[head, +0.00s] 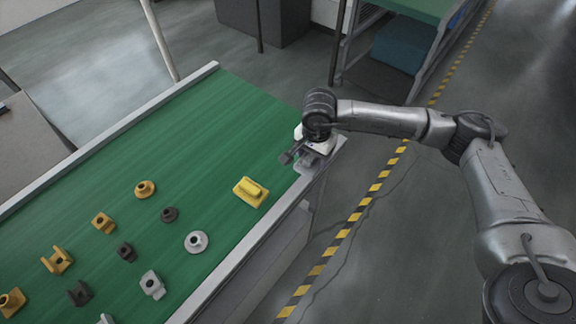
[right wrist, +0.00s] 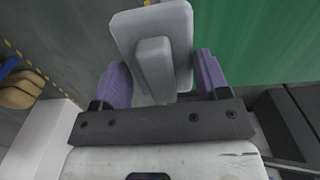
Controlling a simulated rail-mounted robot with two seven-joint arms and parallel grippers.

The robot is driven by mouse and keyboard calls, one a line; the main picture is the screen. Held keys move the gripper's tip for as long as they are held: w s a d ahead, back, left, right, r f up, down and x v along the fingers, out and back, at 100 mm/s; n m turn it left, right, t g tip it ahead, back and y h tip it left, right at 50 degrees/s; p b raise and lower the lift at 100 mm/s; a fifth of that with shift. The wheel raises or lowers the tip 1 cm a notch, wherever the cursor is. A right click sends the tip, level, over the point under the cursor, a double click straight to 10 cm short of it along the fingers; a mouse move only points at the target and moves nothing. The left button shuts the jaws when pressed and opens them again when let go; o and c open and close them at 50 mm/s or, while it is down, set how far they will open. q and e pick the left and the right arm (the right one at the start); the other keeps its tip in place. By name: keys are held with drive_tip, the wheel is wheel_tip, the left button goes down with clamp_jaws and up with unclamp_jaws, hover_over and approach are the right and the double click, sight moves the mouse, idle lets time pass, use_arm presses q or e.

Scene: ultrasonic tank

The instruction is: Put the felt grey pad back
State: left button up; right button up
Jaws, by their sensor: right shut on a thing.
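The grey pad (right wrist: 154,68), a flat plate with a raised block on it, sits between the purple fingertips of my right gripper (right wrist: 160,80) in the right wrist view. The gripper is shut on it. In the head view, my right gripper (head: 303,158) is at the right edge of the green table (head: 220,120), near its far right corner. The pad is hard to make out there beside the gripper. My left gripper is not in view.
A yellow block-topped pad (head: 250,192) lies on the table nearest my right gripper. A light grey round piece (head: 196,242), a yellow ring piece (head: 145,189) and several other small parts stand to the left. The table's far part is clear.

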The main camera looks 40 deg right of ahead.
drive_tip(key=shift+w+d+f+m, duration=0.4)
drive_tip(key=shift+w+d+f, duration=0.05)
drive_tip(key=shift+w, duration=0.05)
drive_tip(key=w+f, duration=0.2)
drive_tip(key=w, duration=0.1)
drive_tip(key=w+f, duration=0.2)
drive_tip(key=w, duration=0.2)
drive_tip(key=w+f, duration=0.2)
drive_tip(key=w, duration=0.2)
drive_tip(key=shift+d+f, duration=0.3)
drive_tip(key=shift+f+p, duration=0.3)
drive_tip(key=shift+f, duration=1.75)
drive_tip(key=shift+f, duration=0.2)
drive_tip(key=o, duration=0.9)
drive_tip(key=shift+r, duration=0.1)
